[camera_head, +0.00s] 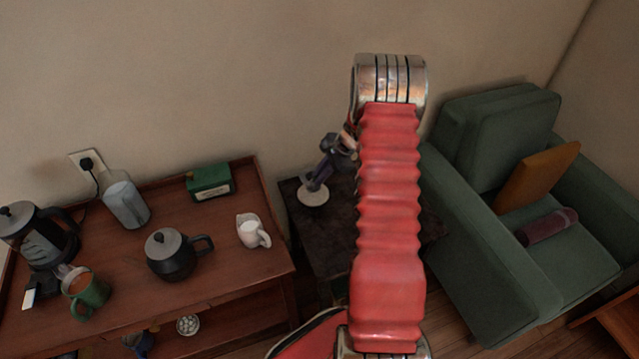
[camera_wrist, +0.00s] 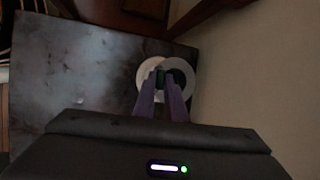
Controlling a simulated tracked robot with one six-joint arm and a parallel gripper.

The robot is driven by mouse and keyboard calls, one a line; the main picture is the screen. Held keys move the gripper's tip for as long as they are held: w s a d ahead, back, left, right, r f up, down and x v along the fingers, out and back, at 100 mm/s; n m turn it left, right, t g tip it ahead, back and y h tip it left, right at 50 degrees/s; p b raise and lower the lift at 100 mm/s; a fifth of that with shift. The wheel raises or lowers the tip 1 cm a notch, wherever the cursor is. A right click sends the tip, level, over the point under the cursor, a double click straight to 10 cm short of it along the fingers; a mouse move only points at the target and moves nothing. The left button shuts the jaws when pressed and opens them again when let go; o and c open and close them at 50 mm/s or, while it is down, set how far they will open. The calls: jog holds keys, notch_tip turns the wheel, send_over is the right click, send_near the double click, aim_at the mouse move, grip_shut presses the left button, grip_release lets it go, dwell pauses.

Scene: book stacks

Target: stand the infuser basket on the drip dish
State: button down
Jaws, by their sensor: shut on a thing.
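The drip dish (camera_head: 313,197) is a pale round disc on the small dark table beside the armchair. It also shows in the wrist view (camera_wrist: 145,72), partly covered. My gripper (camera_head: 315,183) points down over the dish, and its purple fingers also show in the wrist view (camera_wrist: 160,82). They are shut on the infuser basket (camera_wrist: 189,78), seen there as a grey ring overlapping the right side of the dish. I cannot tell whether the basket touches the dish. In the head view the basket is not clearly visible behind the fingers.
The dark table (camera_wrist: 85,75) is otherwise bare where it shows. A wooden sideboard (camera_head: 215,290) at left holds a black teapot (camera_head: 170,257), a white jug (camera_head: 250,231), a green mug (camera_head: 87,290) and a green box (camera_head: 209,182). A green armchair (camera_head: 490,260) stands at right; a wall is behind.

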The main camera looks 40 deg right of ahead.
jog(key=shift+f, duration=1.85)
jog(key=c, duration=1.8)
grip_release()
jog(key=shift+f, duration=0.1)
jog(key=v, duration=1.2)
